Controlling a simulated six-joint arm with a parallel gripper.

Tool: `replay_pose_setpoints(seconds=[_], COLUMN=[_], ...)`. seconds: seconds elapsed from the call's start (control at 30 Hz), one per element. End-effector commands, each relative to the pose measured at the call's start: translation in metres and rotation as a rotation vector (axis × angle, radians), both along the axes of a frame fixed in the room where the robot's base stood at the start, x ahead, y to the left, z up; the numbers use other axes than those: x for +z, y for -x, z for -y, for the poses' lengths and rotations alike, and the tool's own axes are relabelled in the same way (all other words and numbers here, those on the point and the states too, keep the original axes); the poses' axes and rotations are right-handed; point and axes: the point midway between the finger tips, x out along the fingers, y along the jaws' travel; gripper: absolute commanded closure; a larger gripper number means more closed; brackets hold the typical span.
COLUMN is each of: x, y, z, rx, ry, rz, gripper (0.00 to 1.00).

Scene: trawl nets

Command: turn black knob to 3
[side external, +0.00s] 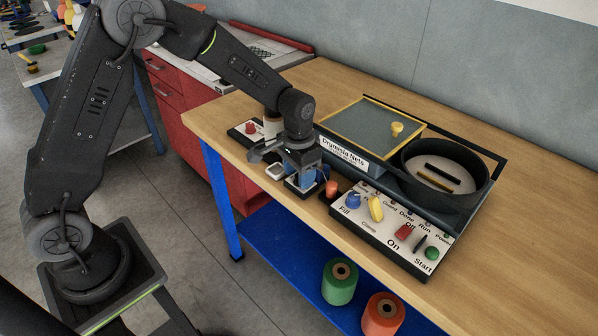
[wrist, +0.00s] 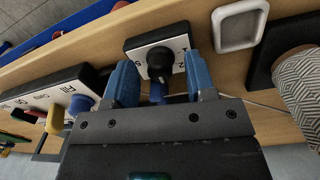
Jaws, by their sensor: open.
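The black knob (wrist: 160,62) stands on a small white-faced panel (wrist: 135,50) with a dark edge in the wrist view. Small printed marks surround it; they are hard to read at this angle, and I cannot tell which one the knob points to. My gripper (wrist: 160,76) is open, with one blue finger on each side of the knob and a visible gap to it. In the side external view my gripper (side external: 304,180) is low over the front of the bench and hides the knob.
To the right stands a control panel (side external: 395,228) with a blue knob (side external: 353,200), yellow handle (side external: 375,208), red switch (side external: 403,232) and green button (side external: 432,253). Close by are a pale square tray (wrist: 240,25), an orange-red piece (side external: 331,189) and a red-button box (side external: 250,128). The bench's right end is clear.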

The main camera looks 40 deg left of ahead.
Motion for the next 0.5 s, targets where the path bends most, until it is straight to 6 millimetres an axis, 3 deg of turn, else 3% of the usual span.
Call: replay_pose_setpoints(seconds=[0.27, 0.5], x=[0.006, 0.05], y=[0.0, -0.001], z=[0.0, -0.001], rx=[0.0, 0.0], ry=[0.0, 0.0], rz=[0.002, 0.007], gripper=[0.49, 0.49])
